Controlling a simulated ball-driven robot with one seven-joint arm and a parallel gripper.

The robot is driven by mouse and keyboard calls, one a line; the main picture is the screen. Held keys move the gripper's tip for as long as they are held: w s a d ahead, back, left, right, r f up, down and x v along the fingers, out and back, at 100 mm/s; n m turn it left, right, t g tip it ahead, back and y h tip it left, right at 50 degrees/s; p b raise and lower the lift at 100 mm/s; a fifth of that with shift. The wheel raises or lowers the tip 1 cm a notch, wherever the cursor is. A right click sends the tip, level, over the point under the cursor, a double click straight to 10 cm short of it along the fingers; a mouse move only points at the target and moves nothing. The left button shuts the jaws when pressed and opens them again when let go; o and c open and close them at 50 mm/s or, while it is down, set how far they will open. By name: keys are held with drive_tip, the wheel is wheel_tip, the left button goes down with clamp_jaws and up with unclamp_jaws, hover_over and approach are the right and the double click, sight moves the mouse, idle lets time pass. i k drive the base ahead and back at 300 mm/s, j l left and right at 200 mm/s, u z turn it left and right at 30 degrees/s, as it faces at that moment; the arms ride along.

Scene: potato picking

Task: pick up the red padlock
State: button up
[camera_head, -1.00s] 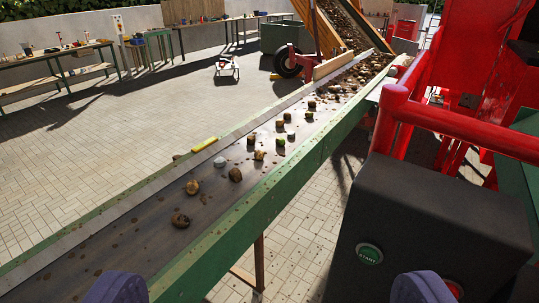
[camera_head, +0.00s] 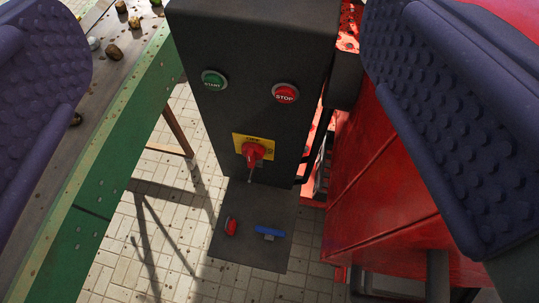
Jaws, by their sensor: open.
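The red padlock (camera_head: 231,226) appears to be the small red object lying on the dark shelf (camera_head: 252,255) at the foot of the black control box (camera_head: 250,50). A blue item (camera_head: 270,232) lies to its right on the same shelf. A red rotary switch (camera_head: 253,151) on a yellow plate sits on the box above the shelf. My gripper (camera_head: 230,120) shows as two purple padded fingers, wide apart at the left and right edges.
The green-sided conveyor (camera_head: 110,130) with several potatoes runs along the left. A red machine body (camera_head: 375,190) stands close on the right. The box carries a green START button (camera_head: 214,80) and a red STOP button (camera_head: 285,92). Paved floor lies below.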

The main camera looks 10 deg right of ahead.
sight(231, 225)
drive_tip(key=k+l+u, duration=0.2)
drive_tip(key=k, duration=0.2)
drive_tip(key=k+l+u, duration=0.2)
drive_tip(key=k, duration=0.2)
drive_tip(key=i+j+z, duration=0.1)
drive_tip(key=i+j, duration=0.25)
drive_tip(key=i+j+z, duration=0.1)
drive_tip(key=i+j, duration=0.25)
drive_tip(key=i+j+z, duration=0.1)
drive_tip(key=i+j, duration=0.2)
drive_tip(key=j, duration=0.15)
drive_tip(key=i+j+z, duration=0.1)
drive_tip(key=i+j, duration=0.2)
drive_tip(key=j, duration=0.15)
drive_tip(key=i+j+z, duration=0.15)
drive_tip(key=i+j, duration=0.15)
drive_tip(key=j, duration=0.15)
